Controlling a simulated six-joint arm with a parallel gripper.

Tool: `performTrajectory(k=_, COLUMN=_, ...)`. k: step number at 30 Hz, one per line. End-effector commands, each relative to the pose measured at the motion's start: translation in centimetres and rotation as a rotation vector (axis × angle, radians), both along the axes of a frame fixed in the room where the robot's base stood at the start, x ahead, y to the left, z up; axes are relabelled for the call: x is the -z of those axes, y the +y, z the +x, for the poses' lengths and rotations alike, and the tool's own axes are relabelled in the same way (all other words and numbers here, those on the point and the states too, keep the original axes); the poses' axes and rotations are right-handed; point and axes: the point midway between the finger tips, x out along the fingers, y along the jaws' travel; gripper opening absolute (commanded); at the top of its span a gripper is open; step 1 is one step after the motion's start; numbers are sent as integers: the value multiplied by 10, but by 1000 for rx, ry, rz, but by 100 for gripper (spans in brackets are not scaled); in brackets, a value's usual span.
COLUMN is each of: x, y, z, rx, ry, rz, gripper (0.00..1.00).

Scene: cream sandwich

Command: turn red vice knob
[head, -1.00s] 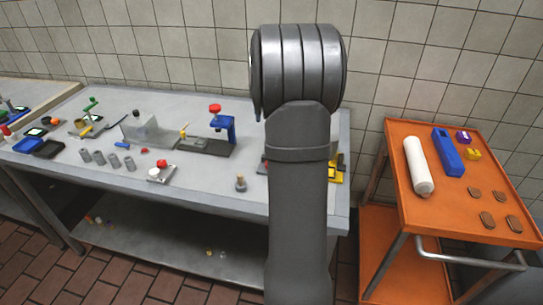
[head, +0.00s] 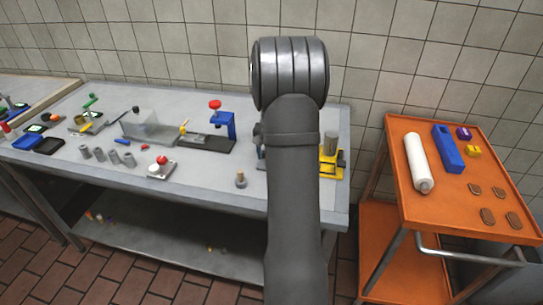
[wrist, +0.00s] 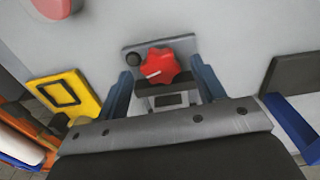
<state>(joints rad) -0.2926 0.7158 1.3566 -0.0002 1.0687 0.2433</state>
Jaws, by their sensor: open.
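The red vice knob (wrist: 162,66) is a lobed star shape with a white mark, near the middle of the wrist view. It sits over a dark bar and a grey base plate (wrist: 131,47). My gripper (wrist: 162,73) is open, with one blue-grey finger on the left of the knob and one on the right in the picture. In the head view my arm hides the knob, most of the vice and the gripper.
A yellow fixture (wrist: 66,94) lies on the left in the wrist view, and it shows right of my arm in the head view (head: 329,170). A blue stand with a red top (head: 222,124) is left of my arm. An orange cart (head: 402,180) stands at right.

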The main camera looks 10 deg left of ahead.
Motion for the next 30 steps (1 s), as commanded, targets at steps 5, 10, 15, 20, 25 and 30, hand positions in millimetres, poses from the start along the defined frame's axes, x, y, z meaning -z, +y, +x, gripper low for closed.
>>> performTrajectory(k=5, x=10, y=0, z=0, rx=0, ry=1, rz=0, gripper=63)
performTrajectory(k=10, x=11, y=0, z=0, rx=0, ry=0, rz=0, gripper=63)
performTrajectory(k=15, x=10, y=0, z=0, rx=0, ry=0, rz=0, gripper=45)
performTrajectory(k=20, x=10, y=0, z=0, rx=0, ry=0, rz=0, gripper=18)
performTrajectory(k=25, x=10, y=0, z=0, rx=9, ry=0, rz=0, gripper=18)
performTrajectory(k=30, x=10, y=0, z=0, rx=57, ry=0, rz=0, gripper=18)
